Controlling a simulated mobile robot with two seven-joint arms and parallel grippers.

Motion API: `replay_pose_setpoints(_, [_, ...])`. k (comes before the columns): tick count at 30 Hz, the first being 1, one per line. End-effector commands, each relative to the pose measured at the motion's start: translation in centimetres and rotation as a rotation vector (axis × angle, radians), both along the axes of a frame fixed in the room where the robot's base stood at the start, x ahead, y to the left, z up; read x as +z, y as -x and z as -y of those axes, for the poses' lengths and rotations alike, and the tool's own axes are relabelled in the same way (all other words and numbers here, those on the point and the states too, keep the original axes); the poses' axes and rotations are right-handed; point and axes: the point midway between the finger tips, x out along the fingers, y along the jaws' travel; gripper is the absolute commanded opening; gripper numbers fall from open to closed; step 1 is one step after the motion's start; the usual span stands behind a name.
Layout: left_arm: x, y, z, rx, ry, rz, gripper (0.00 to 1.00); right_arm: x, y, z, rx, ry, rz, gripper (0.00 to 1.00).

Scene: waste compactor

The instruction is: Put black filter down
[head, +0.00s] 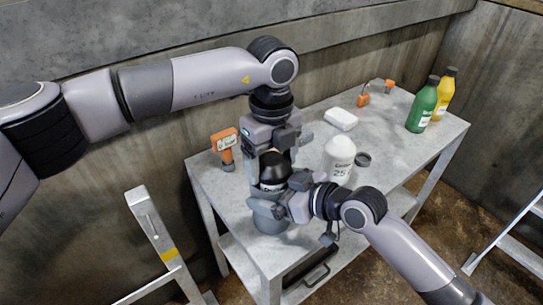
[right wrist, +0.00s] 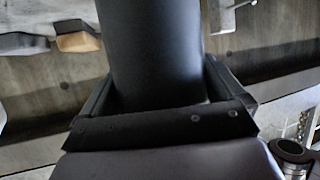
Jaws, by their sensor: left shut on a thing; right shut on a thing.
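The black filter (head: 273,168) stands upright near the table's front left, a white-lettered label round its lower part. My left gripper (head: 272,150) reaches down from above, its fingers on either side of the filter's domed top, shut on it. Directly below is a grey cylindrical housing (head: 268,222). My right gripper (head: 272,206) comes from the right and is shut on this housing. In the right wrist view, a dark cylinder (right wrist: 155,55) fills the space between the jaws. The fingers hide where filter and housing meet, so I cannot tell how deep the filter sits.
The grey table (head: 305,160) holds a white bottle (head: 339,160), a small dark round piece (head: 363,159), a white box (head: 341,119), an orange tool (head: 225,145), a green bottle (head: 423,105) and a yellow bottle (head: 445,92). The table's right middle is clear. A stepladder (head: 155,230) stands left.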

Motion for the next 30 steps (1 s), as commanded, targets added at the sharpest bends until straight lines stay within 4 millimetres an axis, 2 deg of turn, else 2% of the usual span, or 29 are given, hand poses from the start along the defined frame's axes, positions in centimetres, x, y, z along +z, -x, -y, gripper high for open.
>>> replay_pose_setpoints(5, [-0.2, 0.0, 0.0, 0.0, 0.002, 0.001, 0.5, 0.0, 0.0, 0.0, 0.0, 0.001, 0.001, 0.6])
replay_pose_setpoints(6, [-0.3, 0.0, 0.0, 0.0, 0.0, 0.0, 0.92, 0.0, 0.0, 0.0, 0.0, 0.001, 0.001, 0.6])
replay_pose_setpoints(7, [-0.3, 0.0, 0.0, 0.0, 0.0, 0.0, 1.0, 0.0, 0.0, 0.0, 0.0, 0.001, 0.001, 0.6])
replay_pose_setpoints(14, [-0.2, 0.0, 0.0, 0.0, 0.0, 0.0, 1.0, 0.0, 0.0, 0.0, 0.0, 0.001, 0.001, 0.6])
replay_pose_setpoints(17, [0.5, 0.0, 0.0, 0.0, 0.001, 0.001, 1.0, 0.0, 0.0, 0.0, 0.0, 0.001, 0.001, 0.6])
replay_pose_setpoints(20, [1.9, 0.0, 0.1, 0.0, 0.002, 0.003, 1.0, 0.0, 0.0, 0.0, 0.0, 0.001, 0.001, 0.6])
replay_pose_setpoints(30, [9.4, -0.1, 0.0, 0.001, 0.001, 0.003, 1.0, 0.0, 0.0, 0.0, 0.0, 0.0, 0.001, 0.6])
